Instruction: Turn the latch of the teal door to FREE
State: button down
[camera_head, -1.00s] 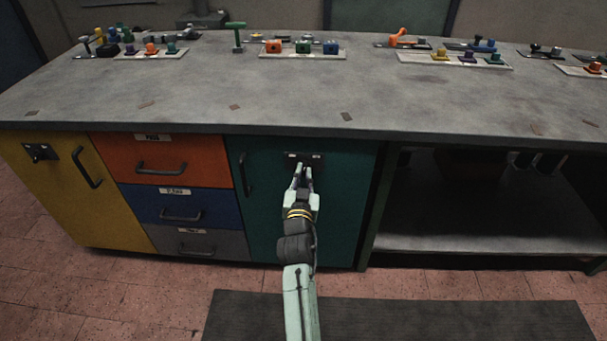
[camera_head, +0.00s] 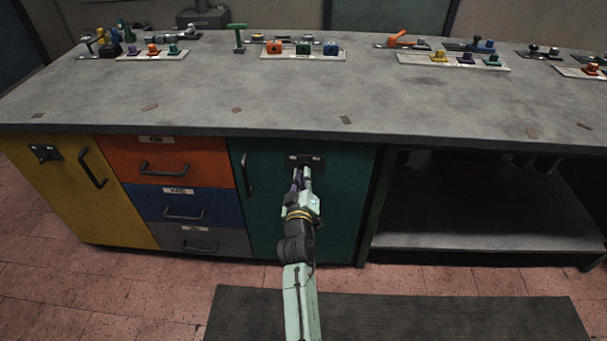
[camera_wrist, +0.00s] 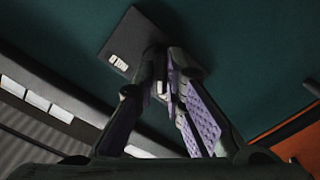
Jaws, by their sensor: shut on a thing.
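The teal door (camera_head: 340,215) is closed on the front of the bench. Its latch plate (camera_head: 305,160) is dark and sits near the door's top edge; it also shows in the wrist view (camera_wrist: 122,40), with a small white label. My gripper (camera_head: 301,178) is at the latch, just below the plate. In the wrist view my gripper (camera_wrist: 168,92) has its fingers closed together on the latch knob, which they mostly hide.
A dark door handle (camera_head: 246,175) stands left of the latch. Orange (camera_head: 130,150), blue (camera_head: 150,203) and grey drawers are to the left, then a yellow door (camera_head: 70,195) with its own latch. An open shelf (camera_head: 480,232) is to the right. The front of the worktop (camera_head: 250,90) is clear.

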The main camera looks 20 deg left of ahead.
jog(key=shift+r+n, duration=0.1)
jog(key=shift+n, duration=0.4)
jog(key=c, duration=1.7)
grip_release()
jog(key=shift+o, duration=0.2)
jog(key=v, duration=0.7)
jog(key=shift+s, duration=0.25)
jog(key=shift+d, duration=0.1)
